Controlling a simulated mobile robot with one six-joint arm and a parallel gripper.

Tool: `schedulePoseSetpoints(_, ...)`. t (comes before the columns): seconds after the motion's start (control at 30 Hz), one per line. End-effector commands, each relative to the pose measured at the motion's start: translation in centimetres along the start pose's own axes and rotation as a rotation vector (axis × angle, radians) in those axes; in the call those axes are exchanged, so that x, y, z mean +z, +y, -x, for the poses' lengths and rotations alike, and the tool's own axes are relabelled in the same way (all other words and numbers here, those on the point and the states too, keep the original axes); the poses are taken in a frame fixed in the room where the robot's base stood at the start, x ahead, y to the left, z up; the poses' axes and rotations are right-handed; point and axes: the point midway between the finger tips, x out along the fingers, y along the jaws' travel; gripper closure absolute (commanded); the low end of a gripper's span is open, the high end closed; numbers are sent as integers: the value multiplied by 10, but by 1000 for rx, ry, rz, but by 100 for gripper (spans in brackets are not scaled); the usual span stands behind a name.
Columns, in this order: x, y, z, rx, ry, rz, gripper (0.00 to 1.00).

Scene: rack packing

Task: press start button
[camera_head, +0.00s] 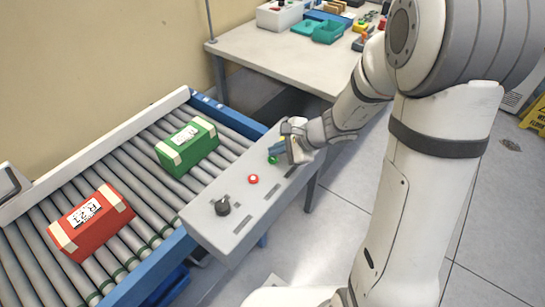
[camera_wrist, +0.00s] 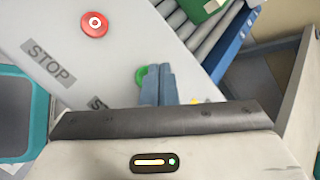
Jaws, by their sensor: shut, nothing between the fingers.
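The green start button (camera_head: 272,159) is on the grey control panel (camera_head: 235,230) beside the conveyor. It also shows in the wrist view (camera_wrist: 139,77), partly hidden behind my fingers. My gripper (camera_head: 279,150) is shut and empty, with its fingers over the green button's end of the panel. In the wrist view the closed fingertips (camera_wrist: 159,70) overlap the right side of the green button. I cannot tell whether they touch it.
A red stop button (camera_head: 253,179) and a black knob (camera_head: 222,206) are on the same panel. A green box (camera_head: 187,147) and a red box (camera_head: 91,222) lie on the roller conveyor (camera_head: 150,185). A table (camera_head: 270,58) with trays stands behind.

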Motion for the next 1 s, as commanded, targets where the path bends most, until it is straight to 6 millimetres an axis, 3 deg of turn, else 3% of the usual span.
schedulePoseSetpoints(0.27, 3, -4, 4, -1, 0, 0, 100)
schedulePoseSetpoints(0.7, 25, -25, 34, -1, 0, 1, 100)
schedulePoseSetpoints(1.0, 26, -25, 34, 0, 0, 0, 100)
